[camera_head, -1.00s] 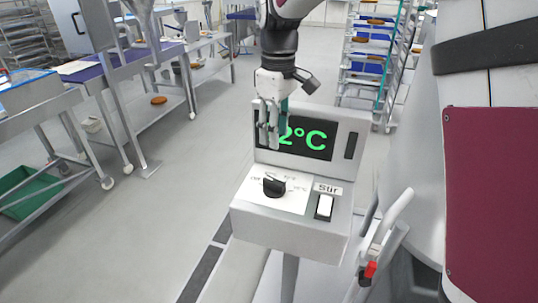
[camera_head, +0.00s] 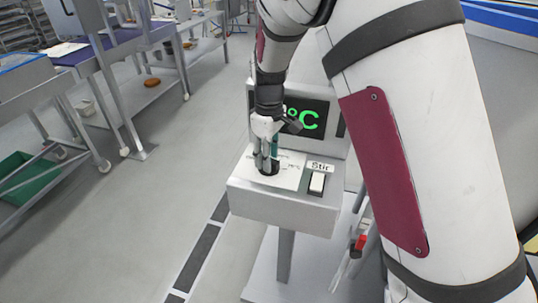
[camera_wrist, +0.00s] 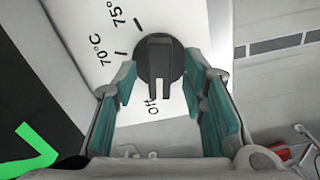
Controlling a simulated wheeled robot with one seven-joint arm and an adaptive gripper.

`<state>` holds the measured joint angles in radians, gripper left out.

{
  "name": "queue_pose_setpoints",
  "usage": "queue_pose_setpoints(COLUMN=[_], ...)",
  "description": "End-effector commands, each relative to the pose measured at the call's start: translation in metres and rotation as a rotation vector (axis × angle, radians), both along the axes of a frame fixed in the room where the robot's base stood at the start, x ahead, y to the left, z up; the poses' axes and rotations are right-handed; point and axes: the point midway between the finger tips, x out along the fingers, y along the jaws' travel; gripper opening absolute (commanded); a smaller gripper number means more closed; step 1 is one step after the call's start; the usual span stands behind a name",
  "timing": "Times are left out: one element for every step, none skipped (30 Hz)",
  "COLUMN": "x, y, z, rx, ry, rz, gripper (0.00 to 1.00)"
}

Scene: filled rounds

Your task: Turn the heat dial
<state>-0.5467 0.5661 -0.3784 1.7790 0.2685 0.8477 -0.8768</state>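The black heat dial (camera_head: 268,167) sits on the white scale plate on top of the grey control box (camera_head: 270,204). It shows clearly in the wrist view (camera_wrist: 160,62), with its raised bar pointing roughly toward the "Off" mark. The marks "70°C" and "75°" are printed beside it. My gripper (camera_head: 265,158) points down over the dial. In the wrist view its teal-padded fingers (camera_wrist: 162,80) are apart, one on each side of the dial. Gaps show between the pads and the dial. In the head view the fingers partly hide the dial and its marks.
A white "Stir" switch (camera_head: 317,183) is right of the dial. The display (camera_head: 308,117) with green digits stands behind, partly hidden by my arm. A red-tipped part (camera_head: 360,243) is below right. Metal tables with a green bin (camera_head: 25,178) stand left, beyond clear floor.

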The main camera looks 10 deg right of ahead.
Motion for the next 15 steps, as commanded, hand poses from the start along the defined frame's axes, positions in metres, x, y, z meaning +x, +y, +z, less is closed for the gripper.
queue_pose_setpoints(x=[-0.0001,0.0,0.0001,0.0001,0.0002,0.0002,0.0002,0.0002,0.0002,0.0002,0.0002,0.0002,0.0002,0.0002,0.0002], y=[-0.0002,-0.0002,-0.0002,-0.0002,-0.0003,-0.0002,-0.0002,-0.0002,-0.0002,-0.0002,-0.0002,-0.0002,-0.0002,-0.0002,-0.0002], z=[-0.0017,-0.0023,-0.0027,-0.0029,-0.0029,-0.0028,-0.0028,-0.0027,-0.0027,-0.0027,-0.0027,-0.0026,-0.0026,-0.0025,-0.0025], rx=[0.0,-0.001,-0.001,-0.001,-0.001,-0.001,-0.001,-0.001,-0.001,-0.001,-0.001,-0.001,-0.001,-0.001,-0.001], ry=[0.0,-0.001,-0.001,-0.001,-0.001,-0.001,-0.001,-0.001,-0.001,-0.001,-0.001,-0.001,-0.001,-0.001,-0.001], rz=[0.0,0.0,0.0,0.0,0.0,0.0,0.0,0.0,0.0,0.0,0.0,0.0,0.0,0.0,0.0], gripper=[0.38,0.38,0.38,0.38,0.38,0.38,0.38,0.38,0.38,0.34,0.27,0.18,0.11,0.04,0.0])
